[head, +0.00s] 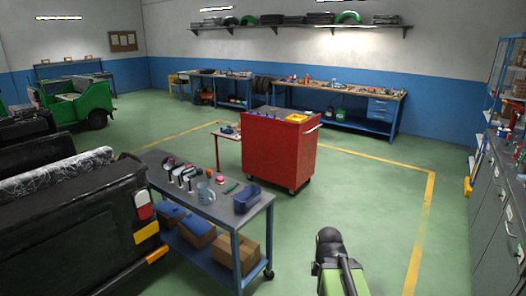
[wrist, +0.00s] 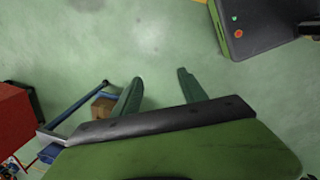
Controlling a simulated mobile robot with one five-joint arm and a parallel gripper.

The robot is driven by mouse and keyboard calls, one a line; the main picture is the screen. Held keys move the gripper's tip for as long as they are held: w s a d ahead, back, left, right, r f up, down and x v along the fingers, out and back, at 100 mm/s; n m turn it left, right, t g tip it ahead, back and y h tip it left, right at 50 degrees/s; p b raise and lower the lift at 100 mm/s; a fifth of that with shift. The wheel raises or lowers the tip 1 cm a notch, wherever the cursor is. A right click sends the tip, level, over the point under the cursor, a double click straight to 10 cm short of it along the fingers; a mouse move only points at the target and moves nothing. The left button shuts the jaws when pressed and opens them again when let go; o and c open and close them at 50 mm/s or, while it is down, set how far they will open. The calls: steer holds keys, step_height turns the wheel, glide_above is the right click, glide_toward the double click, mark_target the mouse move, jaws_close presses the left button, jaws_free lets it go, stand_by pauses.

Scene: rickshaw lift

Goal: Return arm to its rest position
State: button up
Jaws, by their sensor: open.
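My gripper shows in the wrist view (wrist: 160,76), its two dark green fingers spread apart with only bare green floor between them. It is open and holds nothing. In the head view my arm (head: 330,265), green and black, is folded at the bottom, right of centre. It is apart from the cart and the cabinet there. The gripper's fingers cannot be made out in the head view.
A blue-framed cart (head: 228,208) with tools, a mug and a blue bin stands left of my arm. A red tool cabinet (head: 275,150) stands beyond it. A black vehicle (head: 75,225) is at left, grey cabinets (head: 492,215) at right. The floor around my arm is clear.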

steer(key=s+a+m+g, duration=0.1)
steer(key=a+m, duration=0.5)
steer(key=m, duration=0.8)
steer(key=shift+s+a+f+y, duration=0.3)
steer(key=shift+s+f+y, duration=0.15)
steer(key=shift+s, duration=0.25)
steer(key=shift+a+m, duration=0.6)
steer(key=shift+a, duration=0.65)
